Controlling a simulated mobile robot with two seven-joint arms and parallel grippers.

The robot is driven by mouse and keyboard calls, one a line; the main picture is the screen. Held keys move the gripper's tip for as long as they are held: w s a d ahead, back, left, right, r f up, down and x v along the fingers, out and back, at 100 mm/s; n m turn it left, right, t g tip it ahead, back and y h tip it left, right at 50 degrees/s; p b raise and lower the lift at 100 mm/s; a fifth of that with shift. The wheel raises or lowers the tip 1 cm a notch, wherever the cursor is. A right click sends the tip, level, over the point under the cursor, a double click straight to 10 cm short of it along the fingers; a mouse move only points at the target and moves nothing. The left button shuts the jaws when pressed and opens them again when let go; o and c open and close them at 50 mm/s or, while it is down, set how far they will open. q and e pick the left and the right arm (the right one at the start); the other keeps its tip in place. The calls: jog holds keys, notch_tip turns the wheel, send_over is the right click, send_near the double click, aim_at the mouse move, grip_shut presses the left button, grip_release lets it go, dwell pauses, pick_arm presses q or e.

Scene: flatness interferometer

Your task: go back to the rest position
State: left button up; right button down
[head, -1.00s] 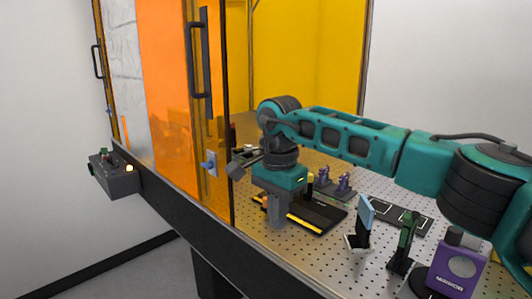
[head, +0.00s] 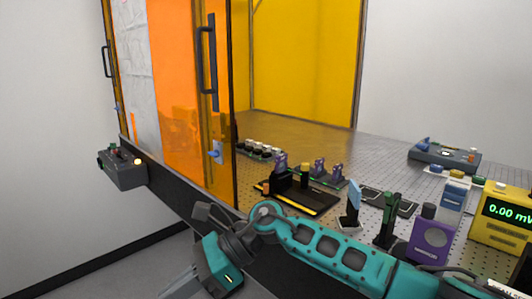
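My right arm, teal and dark grey, comes in from the lower right in the head view and reaches left along the front edge of the optical table. Its gripper (head: 180,284) hangs at the bottom, left of the table's front edge and over the floor, pointing down and to the left. I see nothing held in it, but its fingertips run close to the picture's lower edge, so I cannot tell their opening. My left gripper is not in view.
The perforated table (head: 390,172) bears a black stage (head: 312,203), a light blue plate (head: 354,194), a green mount (head: 388,232), a purple box (head: 430,238) and a yellow meter (head: 503,218) reading 0.00. An orange door (head: 172,85) and a control box (head: 122,168) stand at left.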

jog(key=w+d+f+n+t+y, duration=0.2)
jog(key=d+n+t, duration=0.6)
jog(key=n, duration=1)
jog(key=w+d+f+n+t+y, duration=0.2)
jog(key=d+f+n+t, duration=0.1)
jog(key=n+t, duration=1.25)
jog(key=s+d+f+m+g+h, duration=0.3)
jog(key=s+d+f+m+h, duration=0.3)
jog(key=d+f, duration=0.4)
jog(key=s+d+f+m+g+h, duration=0.4)
jog(key=s+d+f+m+h, duration=0.3)
jog(key=s+d+f+m, duration=0.2)
jog(key=shift+s+d+f+m, duration=0.3)
jog(key=shift+d+f+m, duration=0.6)
jog(key=shift+d, duration=0.3)
jog(key=shift+r+g, duration=0.1)
jog(key=shift+g, duration=0.15)
